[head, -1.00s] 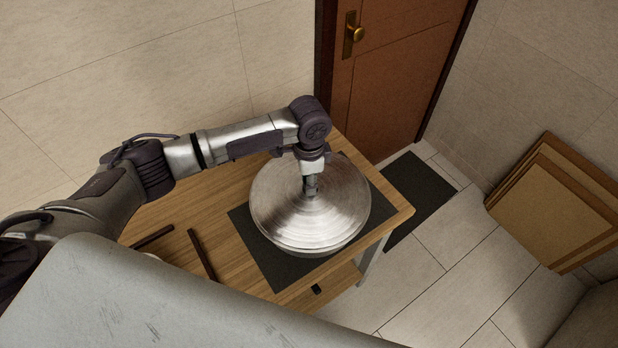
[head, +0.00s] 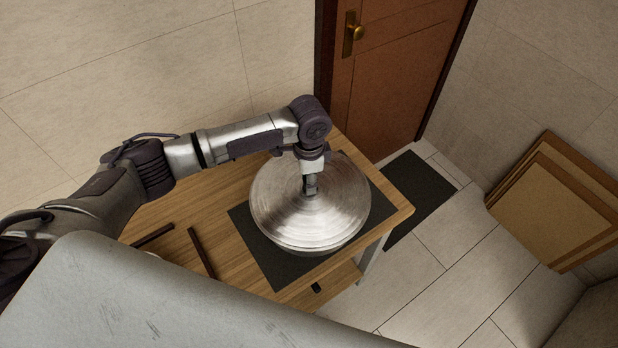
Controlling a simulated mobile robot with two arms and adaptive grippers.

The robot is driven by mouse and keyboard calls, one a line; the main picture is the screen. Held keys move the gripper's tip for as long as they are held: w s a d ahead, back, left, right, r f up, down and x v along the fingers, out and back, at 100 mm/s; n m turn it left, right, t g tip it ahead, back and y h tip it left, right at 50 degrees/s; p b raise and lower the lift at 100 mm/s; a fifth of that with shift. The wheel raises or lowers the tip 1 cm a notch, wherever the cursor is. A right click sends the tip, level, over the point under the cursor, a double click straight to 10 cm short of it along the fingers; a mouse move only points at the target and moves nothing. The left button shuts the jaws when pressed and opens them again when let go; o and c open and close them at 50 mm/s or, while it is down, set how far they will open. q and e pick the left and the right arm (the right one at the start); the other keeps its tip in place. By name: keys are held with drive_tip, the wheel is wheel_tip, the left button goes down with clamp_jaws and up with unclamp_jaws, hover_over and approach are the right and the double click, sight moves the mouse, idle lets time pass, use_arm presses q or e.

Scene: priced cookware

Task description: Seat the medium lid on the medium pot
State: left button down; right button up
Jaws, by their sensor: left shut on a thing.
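The medium lid (head: 290,218) is a round, shiny brushed-metal disc with a raised centre, in the middle of the head view. My left gripper (head: 310,187) comes down onto its centre from above and is shut on the lid, at its knob, which the fingers mostly hide. A metal rim of the medium pot (head: 300,252) shows just below the lid's near edge. The lid covers nearly all of the pot; I cannot tell whether it rests fully on the rim. My right gripper is not in view.
The pot stands on a dark mat (head: 275,270) on a wooden table (head: 185,220). Two dark thin bars (head: 202,253) lie at the table's left. A dark floor mat (head: 425,195), a brown door (head: 395,70) and leaning boards (head: 555,205) are beyond the table.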

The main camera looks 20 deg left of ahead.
use_arm(q)
drive_tip(key=shift+f, duration=0.15)
drive_tip(key=shift+c, duration=0.3)
unclamp_jaws()
idle(0.3)
idle(0.4)
wheel_tip(320, 180, up, 12)
idle(0.5)
idle(0.9)
